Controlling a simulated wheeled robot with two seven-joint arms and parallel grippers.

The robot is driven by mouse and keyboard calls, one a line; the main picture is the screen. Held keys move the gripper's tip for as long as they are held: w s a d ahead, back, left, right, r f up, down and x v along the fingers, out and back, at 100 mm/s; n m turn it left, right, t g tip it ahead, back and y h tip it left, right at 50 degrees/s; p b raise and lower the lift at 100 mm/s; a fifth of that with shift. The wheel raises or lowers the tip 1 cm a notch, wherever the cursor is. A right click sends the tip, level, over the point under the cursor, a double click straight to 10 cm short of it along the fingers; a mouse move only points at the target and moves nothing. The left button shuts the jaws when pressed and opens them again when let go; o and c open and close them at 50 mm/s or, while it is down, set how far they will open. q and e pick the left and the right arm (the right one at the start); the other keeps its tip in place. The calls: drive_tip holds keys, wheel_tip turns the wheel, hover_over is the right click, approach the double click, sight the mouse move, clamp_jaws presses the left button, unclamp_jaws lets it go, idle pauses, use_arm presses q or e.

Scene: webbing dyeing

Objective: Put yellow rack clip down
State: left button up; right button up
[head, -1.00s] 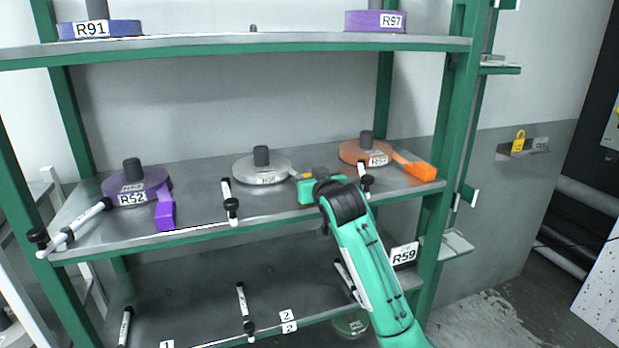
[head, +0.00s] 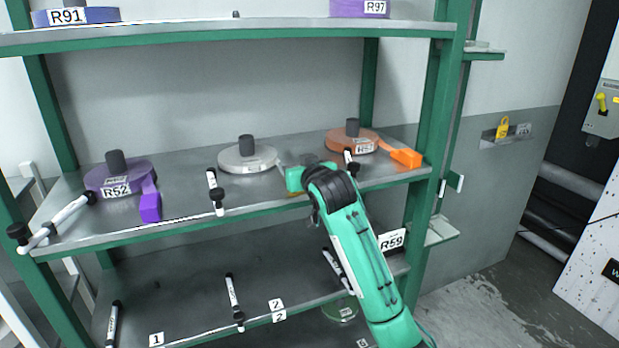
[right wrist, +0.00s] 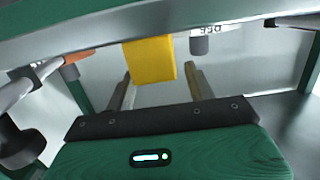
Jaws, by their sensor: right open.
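In the head view my right gripper (head: 296,178) is at the front edge of the middle shelf (head: 190,205), near the free end of a white roll (head: 247,158). The clip is mostly hidden there by the gripper, and its contact with the shelf cannot be told. My left gripper is not in view.
An orange roll (head: 352,141) with a hanging end stands to the right, and a purple roll R52 (head: 118,178) to the left. Black-and-white bars (head: 215,190) stick out along the shelf edge. A yellow padlock-like thing (head: 503,127) is on the wall holder.

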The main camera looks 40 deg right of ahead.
drive_tip(key=b+v, duration=0.2)
drive_tip(key=v, duration=0.8)
drive_tip(key=shift+s, duration=0.3)
drive_tip(key=shift+a, duration=0.1)
